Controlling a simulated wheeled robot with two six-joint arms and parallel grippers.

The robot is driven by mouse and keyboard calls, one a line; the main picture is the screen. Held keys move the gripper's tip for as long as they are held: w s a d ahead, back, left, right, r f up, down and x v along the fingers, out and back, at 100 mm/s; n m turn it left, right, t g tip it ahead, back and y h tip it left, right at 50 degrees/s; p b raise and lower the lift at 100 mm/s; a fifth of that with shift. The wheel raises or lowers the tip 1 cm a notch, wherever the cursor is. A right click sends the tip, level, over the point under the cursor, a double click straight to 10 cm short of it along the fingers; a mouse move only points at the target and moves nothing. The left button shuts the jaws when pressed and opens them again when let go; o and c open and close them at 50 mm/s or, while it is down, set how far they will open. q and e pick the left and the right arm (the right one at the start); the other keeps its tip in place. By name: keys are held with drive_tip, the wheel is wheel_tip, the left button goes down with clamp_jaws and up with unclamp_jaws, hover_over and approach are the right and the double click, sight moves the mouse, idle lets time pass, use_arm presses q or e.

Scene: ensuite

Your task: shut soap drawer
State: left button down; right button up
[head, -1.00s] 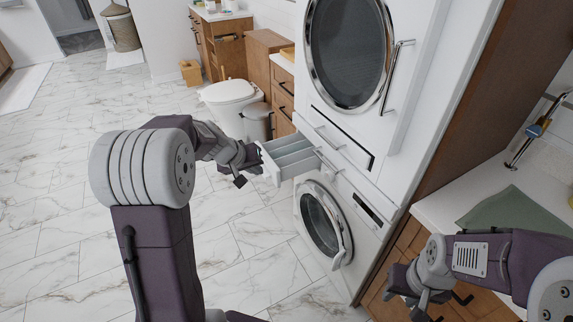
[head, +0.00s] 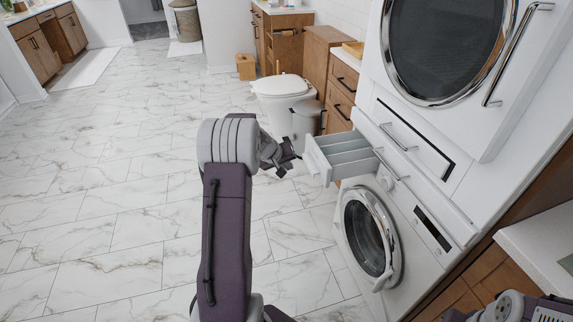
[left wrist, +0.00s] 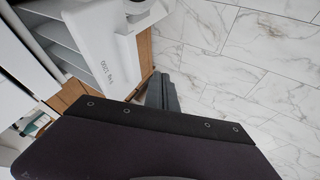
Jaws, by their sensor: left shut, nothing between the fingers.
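The soap drawer (head: 350,163) is a white, divided tray. It sticks out, open, from the front of the lower white washing machine (head: 425,250). In the left wrist view the drawer (left wrist: 103,50) shows at the upper left, with small lettering on its white outer face. My left gripper (head: 284,163) is shut and empty, just outside the drawer's front end. I cannot tell whether it touches the drawer. In the left wrist view its dark gripper (left wrist: 163,92) shows partly, beside the drawer. My right gripper is out of view; only part of that arm shows at the bottom right.
A dryer (head: 440,60) with a round door and bar handle stands above. The washer's round door (head: 370,238) is below the drawer. A toilet (head: 283,100), a grey bin (head: 307,121) and wooden cabinets (head: 340,85) stand behind. The marble floor (head: 110,200) at left is clear.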

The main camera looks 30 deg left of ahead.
use_arm(q)
drive_tip(key=w+d+f+p, duration=0.1)
drive_tip(key=w+d+f, duration=0.1)
drive_tip(key=w, duration=0.3)
drive_tip(key=shift+w+d+f, duration=0.35)
drive_tip(key=shift+f, duration=0.4)
